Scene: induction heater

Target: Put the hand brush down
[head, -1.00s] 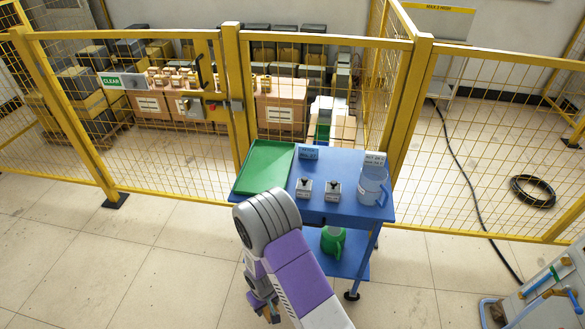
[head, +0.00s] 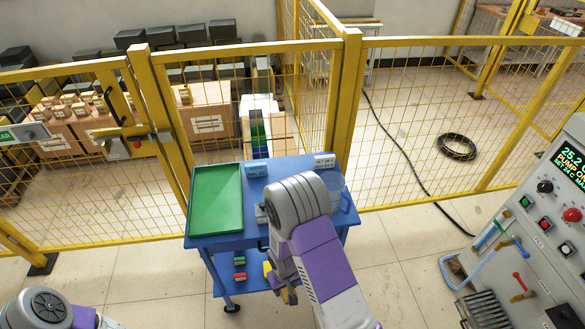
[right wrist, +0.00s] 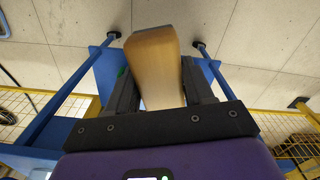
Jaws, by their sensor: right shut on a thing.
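My right gripper (right wrist: 158,75) is shut on the hand brush (right wrist: 154,60), whose pale wooden part fills the gap between the dark fingers in the right wrist view. The bristles are not clearly visible. In the head view, my right gripper (head: 287,287) hangs low at the front of the blue cart (head: 215,241), partly hidden behind my purple forearm. My left arm shows only as a shoulder piece at the bottom left, and its gripper is out of view.
The cart top holds a green tray (head: 215,200), a blue label block (head: 256,169) and a light-blue mug (head: 337,190), partly hidden by my arm. A yellow mesh fence (head: 345,110) stands behind. A control cabinet (head: 540,225) stands at the right.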

